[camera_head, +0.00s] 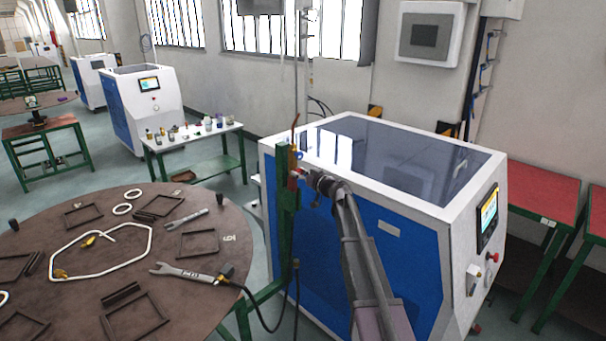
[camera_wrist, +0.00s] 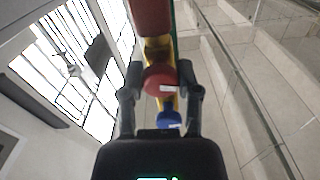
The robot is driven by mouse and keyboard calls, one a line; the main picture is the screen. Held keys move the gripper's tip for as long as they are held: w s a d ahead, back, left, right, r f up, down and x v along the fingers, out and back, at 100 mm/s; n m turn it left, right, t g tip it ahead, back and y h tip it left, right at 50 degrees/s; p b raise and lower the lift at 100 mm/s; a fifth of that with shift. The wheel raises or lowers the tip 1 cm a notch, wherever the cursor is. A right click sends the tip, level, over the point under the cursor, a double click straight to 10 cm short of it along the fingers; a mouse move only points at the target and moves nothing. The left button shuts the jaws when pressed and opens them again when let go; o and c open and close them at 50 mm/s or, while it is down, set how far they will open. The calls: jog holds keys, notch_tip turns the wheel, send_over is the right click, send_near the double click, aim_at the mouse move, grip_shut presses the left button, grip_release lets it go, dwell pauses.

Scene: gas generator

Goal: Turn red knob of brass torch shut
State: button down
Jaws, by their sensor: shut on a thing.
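The brass torch (camera_head: 292,160) is upright at the green post, beside the blue and white machine. Its red knob (camera_wrist: 160,80) sits between the two fingers of my gripper (camera_wrist: 161,77) in the wrist view. The fingers are shut on the knob, one on each side. A blue knob (camera_wrist: 169,119) is close beside it, nearer my palm in the picture. A larger red part (camera_wrist: 151,16) shows at the top edge. In the head view my gripper (camera_head: 304,177) reaches the torch from the right, and its fingertips are too small to make out.
The green post (camera_head: 287,225) stands beside the torch. The blue and white machine (camera_head: 350,235) is close behind my arm. A round brown table (camera_head: 95,255) with wrenches and frames stands left. A black cable (camera_head: 268,322) hangs from its edge toward the post.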

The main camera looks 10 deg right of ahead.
jog(key=m, duration=0.3)
jog(key=shift+m, duration=0.4)
jog(key=m, duration=0.3)
jog(key=shift+m, duration=0.3)
jog(key=m, duration=0.7)
jog(key=shift+r, duration=0.1)
jog(key=shift+s, duration=0.1)
jog(key=shift+c, duration=1.5)
grip_release()
